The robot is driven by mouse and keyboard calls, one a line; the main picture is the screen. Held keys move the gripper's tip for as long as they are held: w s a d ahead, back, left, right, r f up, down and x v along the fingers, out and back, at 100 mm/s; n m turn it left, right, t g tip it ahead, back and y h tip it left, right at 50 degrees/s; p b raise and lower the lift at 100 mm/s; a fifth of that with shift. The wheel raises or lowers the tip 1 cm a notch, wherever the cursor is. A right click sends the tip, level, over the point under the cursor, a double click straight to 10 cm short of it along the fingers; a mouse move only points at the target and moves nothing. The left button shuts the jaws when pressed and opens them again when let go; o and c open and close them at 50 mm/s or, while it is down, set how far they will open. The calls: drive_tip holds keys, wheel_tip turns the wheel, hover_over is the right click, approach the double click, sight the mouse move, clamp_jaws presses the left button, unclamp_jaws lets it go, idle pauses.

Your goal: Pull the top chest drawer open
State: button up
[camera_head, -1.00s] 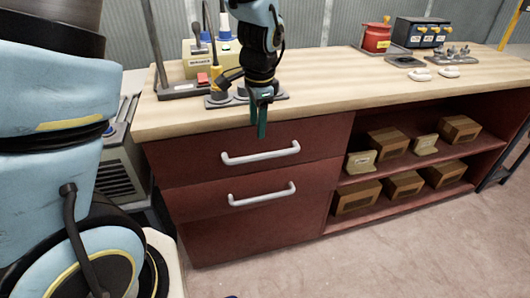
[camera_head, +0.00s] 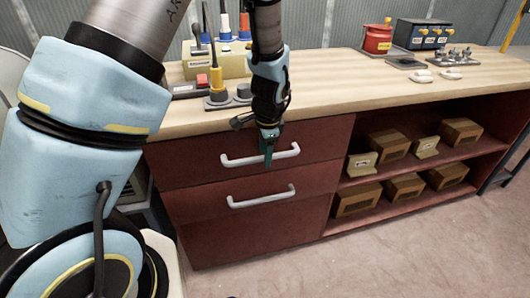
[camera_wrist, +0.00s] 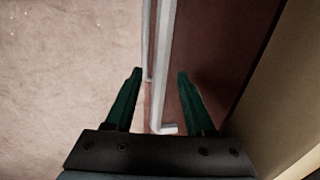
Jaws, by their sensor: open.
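The chest is dark red with two silver bar handles. The top drawer (camera_head: 215,146) is shut, its front flush with the chest. Its handle (camera_head: 236,161) runs across the front, and it also shows in the wrist view (camera_wrist: 165,60). My gripper (camera_head: 267,160) is at this handle, fingers pointing down. In the wrist view my gripper (camera_wrist: 158,78) is open, and the handle bar passes between its two green fingers with gaps on both sides. The fingers hide a short part of the bar in the head view.
The lower drawer handle (camera_head: 262,197) is just below. The wooden worktop (camera_head: 340,97) overhangs above, with a stand of tools (camera_head: 215,65) on it. Open shelves (camera_head: 410,190) with several brown boxes are at right. The floor (camera_head: 370,265) in front is clear.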

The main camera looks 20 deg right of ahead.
drive_tip(key=shift+f, duration=0.1)
drive_tip(key=shift+c, duration=0.3)
clamp_jaws()
idle(1.1)
